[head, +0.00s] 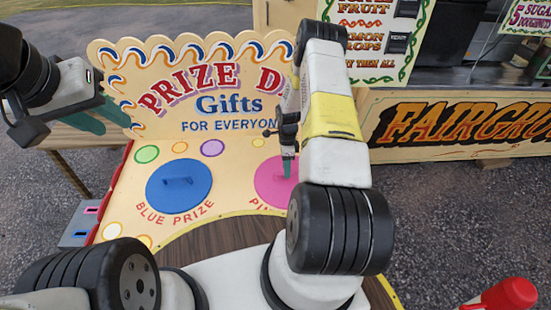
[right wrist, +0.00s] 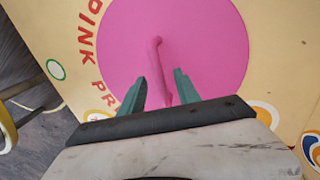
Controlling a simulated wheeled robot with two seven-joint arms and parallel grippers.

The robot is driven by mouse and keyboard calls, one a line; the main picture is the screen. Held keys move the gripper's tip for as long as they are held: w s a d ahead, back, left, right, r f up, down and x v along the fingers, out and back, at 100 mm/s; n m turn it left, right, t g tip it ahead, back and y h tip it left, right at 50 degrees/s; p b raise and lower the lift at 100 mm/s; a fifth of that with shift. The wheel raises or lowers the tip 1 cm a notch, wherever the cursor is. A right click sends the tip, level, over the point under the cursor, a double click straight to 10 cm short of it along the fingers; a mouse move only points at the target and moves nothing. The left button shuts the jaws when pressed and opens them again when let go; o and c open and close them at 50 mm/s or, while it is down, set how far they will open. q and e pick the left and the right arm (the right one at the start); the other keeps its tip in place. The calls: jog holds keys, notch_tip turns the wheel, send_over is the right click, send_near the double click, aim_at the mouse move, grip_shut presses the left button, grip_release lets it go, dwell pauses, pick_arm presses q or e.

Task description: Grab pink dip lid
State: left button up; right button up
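The pink dip lid (head: 268,190) is a flat round disc in the yellow prize board. It is partly hidden behind my right arm in the head view. In the right wrist view the pink lid (right wrist: 212,45) shows a thin upright pink handle (right wrist: 157,55) near its middle. My right gripper (head: 287,172) is over the lid. In the right wrist view its two green fingers (right wrist: 161,76) are apart, with the lower part of the handle seen between them; I cannot tell whether they touch it. My left gripper (head: 104,116) is open and empty at the upper left, away from the lid.
A blue lid (head: 179,186) with its own handle lies left of the pink one. The upright "Prize Dip" sign (head: 205,90) stands close behind both lids. A fairground stall (head: 455,125) is at the back right. A red-topped object (head: 510,293) shows at lower right.

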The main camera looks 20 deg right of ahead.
jog(key=shift+s+f, duration=0.2)
jog(key=shift+f, duration=1.2)
grip_shut()
